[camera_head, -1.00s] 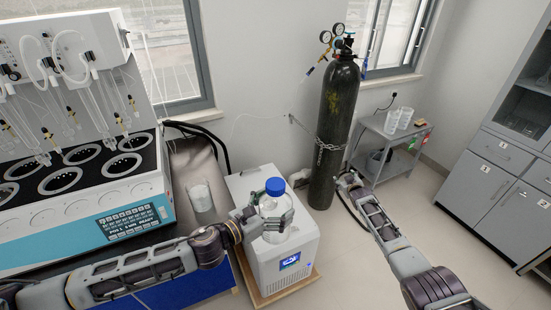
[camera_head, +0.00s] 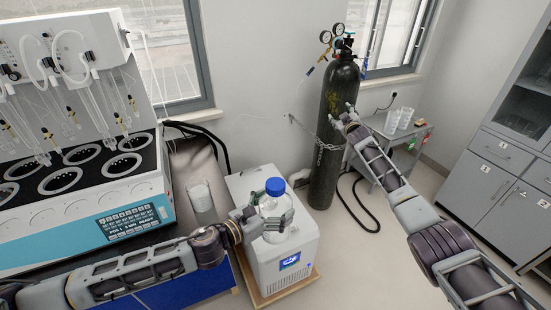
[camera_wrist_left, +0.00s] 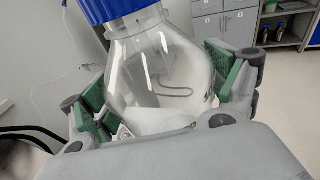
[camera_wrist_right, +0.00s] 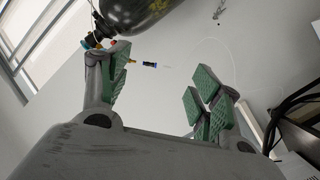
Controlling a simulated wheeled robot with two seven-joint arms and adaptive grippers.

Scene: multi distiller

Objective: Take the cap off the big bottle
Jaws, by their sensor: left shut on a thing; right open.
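The big bottle (camera_head: 272,207) is clear glass with a blue cap (camera_head: 275,186) on its top. It stands upright on the white box-shaped unit. My left gripper (camera_head: 268,222) is shut on the bottle's body, below the cap. The left wrist view shows its green pads on both sides of the glass body (camera_wrist_left: 160,75), with part of the blue cap (camera_wrist_left: 115,8) at the top. My right gripper (camera_head: 344,115) is raised in front of the black gas cylinder, right of the bottle and apart from it. Its green-padded fingers (camera_wrist_right: 160,95) are open and empty.
The white unit (camera_head: 262,262) stands on a wooden base. A distiller (camera_head: 85,205) and a beaker (camera_head: 200,196) are on the dark bench at left. The gas cylinder (camera_head: 327,170) stands behind my right arm. A grey cart (camera_head: 405,140) holds clear beakers. Grey cabinets (camera_head: 495,190) are at right.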

